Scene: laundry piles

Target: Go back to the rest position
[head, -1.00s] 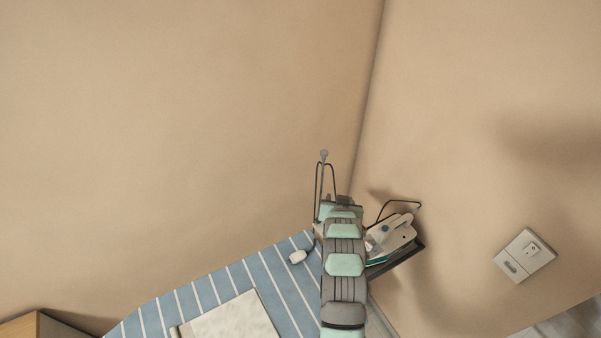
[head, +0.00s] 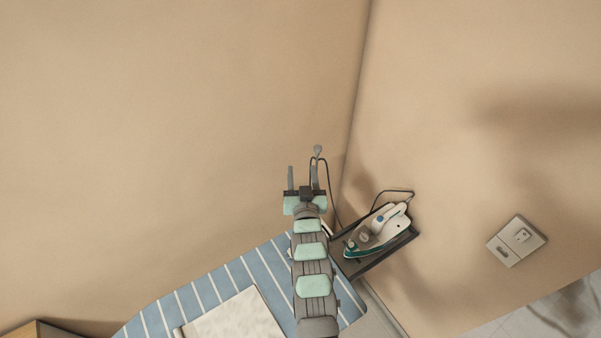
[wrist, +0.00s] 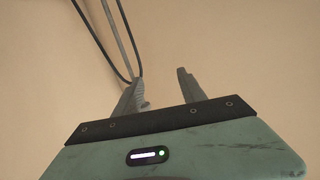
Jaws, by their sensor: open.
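My gripper (head: 303,179) is raised in front of the beige walls, beyond the far end of the ironing board. Its two fingers stand apart with nothing between them, and they point up in the head view. In the wrist view my gripper (wrist: 163,88) also shows open and empty against the plain wall. A dark cord and a thin grey rod pass close beside or behind its left finger in that view; I cannot tell whether they touch.
A blue striped ironing board (head: 215,291) bears a pale folded cloth (head: 237,318). An iron (head: 378,232) with a cord sits on a dark rest (head: 400,243) right of my arm. A cord-holder rod (head: 318,152) stands near my gripper. A wall socket (head: 516,241) is at right.

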